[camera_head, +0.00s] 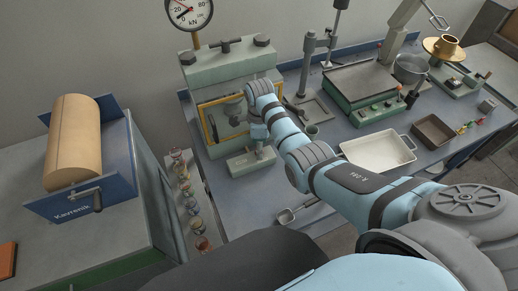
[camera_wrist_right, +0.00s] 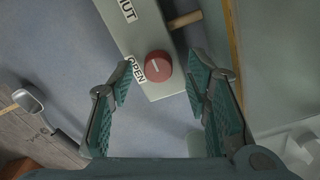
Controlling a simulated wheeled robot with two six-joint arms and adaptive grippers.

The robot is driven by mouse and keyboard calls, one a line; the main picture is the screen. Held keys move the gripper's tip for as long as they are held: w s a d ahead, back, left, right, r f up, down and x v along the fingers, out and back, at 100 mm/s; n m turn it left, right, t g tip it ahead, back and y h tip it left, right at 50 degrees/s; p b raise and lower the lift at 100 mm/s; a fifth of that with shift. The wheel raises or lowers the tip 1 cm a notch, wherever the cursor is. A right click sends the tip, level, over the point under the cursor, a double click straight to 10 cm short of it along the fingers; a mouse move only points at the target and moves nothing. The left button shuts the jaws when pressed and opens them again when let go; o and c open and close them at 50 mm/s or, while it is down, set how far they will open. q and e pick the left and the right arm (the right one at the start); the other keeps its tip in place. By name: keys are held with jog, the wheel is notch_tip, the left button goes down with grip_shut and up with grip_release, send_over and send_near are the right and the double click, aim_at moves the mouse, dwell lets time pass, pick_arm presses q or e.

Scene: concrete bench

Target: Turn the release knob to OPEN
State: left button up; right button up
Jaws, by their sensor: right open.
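The release knob (camera_wrist_right: 158,66) is a small red round knob with a short white line on its face. It sits on a pale grey-green block (camera_wrist_right: 147,32). The OPEN label (camera_wrist_right: 136,70) is beside the knob, and a partly cut-off SHUT label (camera_wrist_right: 128,11) is farther up. My right gripper (camera_wrist_right: 161,78) is open, its teal-padded fingers on either side of the knob in the wrist view. Contact cannot be told. In the head view the block (camera_head: 250,162) stands before the press (camera_head: 226,66), and my right arm hides the knob. My left gripper is not in view.
A pressure gauge (camera_head: 188,12) rises above the press. Small jars (camera_head: 196,225) stand in a row to its left. A metal scoop (camera_head: 297,212), white tray (camera_head: 378,153) and green-based device (camera_head: 362,92) lie to the right. A rod (camera_wrist_right: 185,20) projects beside the block.

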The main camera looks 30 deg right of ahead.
jog(key=shift+f, duration=0.5)
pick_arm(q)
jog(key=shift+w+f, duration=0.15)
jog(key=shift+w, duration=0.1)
pick_arm(e)
jog(key=shift+r, duration=0.1)
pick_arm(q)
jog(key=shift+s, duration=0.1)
pick_arm(e)
jog(key=shift+s, duration=0.1)
grip_shut()
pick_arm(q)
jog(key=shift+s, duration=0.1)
